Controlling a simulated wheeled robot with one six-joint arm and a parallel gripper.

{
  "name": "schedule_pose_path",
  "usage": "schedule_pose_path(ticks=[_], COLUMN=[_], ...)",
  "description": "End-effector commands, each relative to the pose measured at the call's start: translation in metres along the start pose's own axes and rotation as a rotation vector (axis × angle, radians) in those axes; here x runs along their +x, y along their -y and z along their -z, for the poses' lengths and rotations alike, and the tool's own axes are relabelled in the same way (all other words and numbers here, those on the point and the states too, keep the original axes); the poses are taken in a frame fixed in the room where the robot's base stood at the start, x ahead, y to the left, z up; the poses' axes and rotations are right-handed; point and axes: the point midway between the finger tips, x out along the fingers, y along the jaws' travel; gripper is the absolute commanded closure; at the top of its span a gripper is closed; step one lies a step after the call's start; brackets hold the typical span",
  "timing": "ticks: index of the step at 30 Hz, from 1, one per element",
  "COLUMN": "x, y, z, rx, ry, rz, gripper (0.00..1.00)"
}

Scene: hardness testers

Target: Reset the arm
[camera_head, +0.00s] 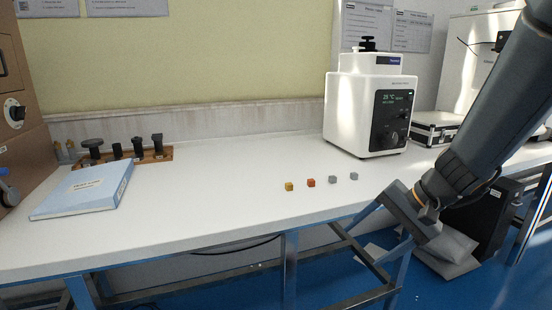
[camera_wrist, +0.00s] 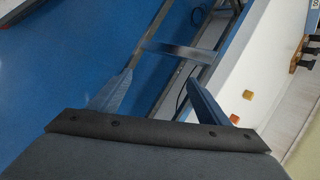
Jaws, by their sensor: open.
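My arm reaches down from the upper right in the head view, and my gripper (camera_head: 404,216) hangs in front of the table's front edge, low and at the right. In the wrist view my gripper (camera_wrist: 160,82) has its two fingers spread apart, with nothing between them but floor and table frame behind. Four small cubes lie in a row near the front of the white table: a yellow one (camera_head: 289,186), an orange-red one (camera_head: 311,183) and grey ones (camera_head: 333,180). The wrist view shows the yellow cube (camera_wrist: 248,96) and the orange one (camera_wrist: 234,119), to the right of the fingers.
A white tester (camera_head: 352,115) stands at the table's back right. A blue book (camera_head: 85,190) and a wooden rack (camera_head: 158,157) with dark parts are at the left. The table (camera_head: 220,180) is clear in the middle. A black box (camera_head: 485,220) stands below on the floor.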

Motion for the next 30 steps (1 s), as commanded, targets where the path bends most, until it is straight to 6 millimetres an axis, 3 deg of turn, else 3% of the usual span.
schedule_pose_path(ticks=[1,3,10,20,30], x=[0.009,0.016,0.023,0.029,0.088], y=[-0.01,-0.028,-0.057,-0.057,-0.038], z=[-0.018,-0.036,-0.06,-0.074,-0.126], rx=[-0.069,-0.164,-0.45,-0.77,-0.91], ry=[0.01,0.008,-0.038,-0.106,0.014], rz=[-0.083,-0.194,-0.41,-0.514,-0.501], gripper=[0.3,0.3,0.3,0.3,0.3])
